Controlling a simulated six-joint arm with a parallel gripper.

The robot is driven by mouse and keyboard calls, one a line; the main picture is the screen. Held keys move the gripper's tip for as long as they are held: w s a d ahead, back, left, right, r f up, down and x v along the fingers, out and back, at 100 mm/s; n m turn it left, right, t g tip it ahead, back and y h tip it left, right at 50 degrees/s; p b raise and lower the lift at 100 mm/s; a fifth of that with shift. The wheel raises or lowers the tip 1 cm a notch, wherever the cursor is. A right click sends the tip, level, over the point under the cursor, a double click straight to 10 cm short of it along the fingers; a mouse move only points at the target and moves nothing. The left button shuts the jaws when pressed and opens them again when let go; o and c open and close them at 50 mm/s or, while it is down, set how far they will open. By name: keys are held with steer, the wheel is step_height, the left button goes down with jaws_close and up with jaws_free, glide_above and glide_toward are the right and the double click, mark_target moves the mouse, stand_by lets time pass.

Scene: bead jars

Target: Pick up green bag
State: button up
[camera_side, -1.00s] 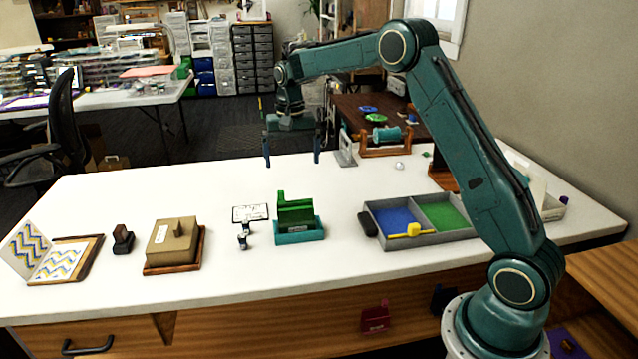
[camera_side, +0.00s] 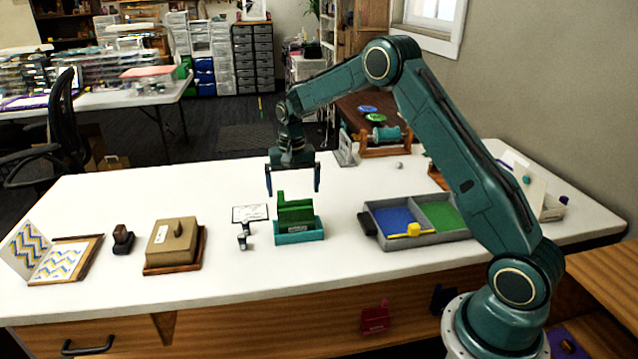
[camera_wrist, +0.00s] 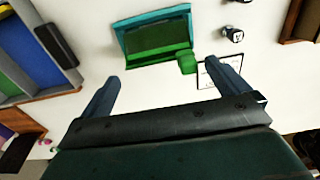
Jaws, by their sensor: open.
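The green bag (camera_side: 296,212) stands upright in a teal tray (camera_side: 300,237) near the middle of the white table. In the wrist view the green bag (camera_wrist: 158,38) lies in the teal tray (camera_wrist: 150,17) at the top, beyond my fingertips. My gripper (camera_side: 293,188) is open and empty, above and a little behind the bag in the side view. In the wrist view its two fingers (camera_wrist: 168,85) point toward the tray with bare table between them.
A grey tray with blue and green compartments (camera_side: 437,249) and a yellow scoop (camera_side: 412,230) is right of the bag. A white card (camera_side: 250,213) and small metal piece (camera_side: 243,238) are left. A tan lidded box (camera_side: 172,243) stands farther left. The table behind is mostly clear.

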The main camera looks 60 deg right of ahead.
mark_target(294, 201)
steer(key=shift+s+f, duration=0.15)
steer(key=shift+f, duration=2.45)
steer(key=c, duration=1)
steer(key=shift+r, duration=0.15)
step_height(294, 201, up, 20)
